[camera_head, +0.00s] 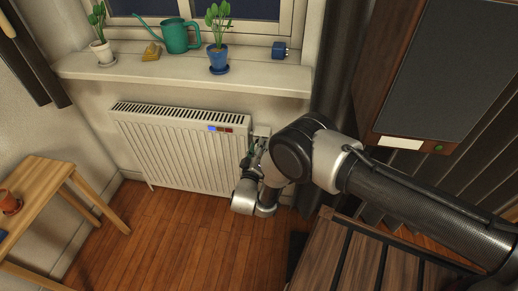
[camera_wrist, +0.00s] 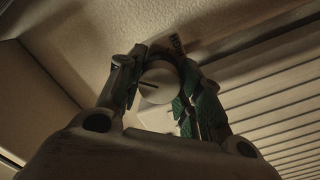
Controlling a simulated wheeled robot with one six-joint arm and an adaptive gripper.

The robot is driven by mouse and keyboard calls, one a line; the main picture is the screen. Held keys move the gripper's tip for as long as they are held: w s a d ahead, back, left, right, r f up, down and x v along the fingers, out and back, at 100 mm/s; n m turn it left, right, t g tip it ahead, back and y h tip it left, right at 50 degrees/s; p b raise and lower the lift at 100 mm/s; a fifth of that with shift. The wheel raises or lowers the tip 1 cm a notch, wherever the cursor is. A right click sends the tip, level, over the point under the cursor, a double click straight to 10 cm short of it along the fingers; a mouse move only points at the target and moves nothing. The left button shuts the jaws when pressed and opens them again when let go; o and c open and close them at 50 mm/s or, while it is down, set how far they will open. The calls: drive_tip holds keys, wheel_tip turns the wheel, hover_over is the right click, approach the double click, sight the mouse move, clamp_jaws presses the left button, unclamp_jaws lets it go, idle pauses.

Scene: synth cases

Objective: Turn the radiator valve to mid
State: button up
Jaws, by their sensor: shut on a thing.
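The white radiator (camera_head: 180,150) hangs on the wall under the window sill. In the wrist view its round white valve knob (camera_wrist: 160,84) sits between the fingers of my gripper (camera_wrist: 163,72), which is shut on it from both sides with green pads. A short dark mark on the knob points toward the left of that view. In the head view my gripper (camera_head: 256,148) is at the radiator's right end, and my arm hides the knob.
A strip with blue and red patches (camera_head: 220,129) is on the radiator's upper right. The sill (camera_head: 180,76) above holds two potted plants, a green watering can (camera_head: 180,36) and a blue item. A dark curtain and a speaker-like cabinet (camera_head: 440,70) stand right. A wooden table (camera_head: 45,195) stands left.

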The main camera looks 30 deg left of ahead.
drive_tip(key=shift+d+f+m, duration=0.1)
drive_tip(key=shift+m, duration=0.2)
drive_tip(key=o, duration=1)
drive_tip(key=shift+o, duration=0.2)
drive_tip(key=v, duration=1.2)
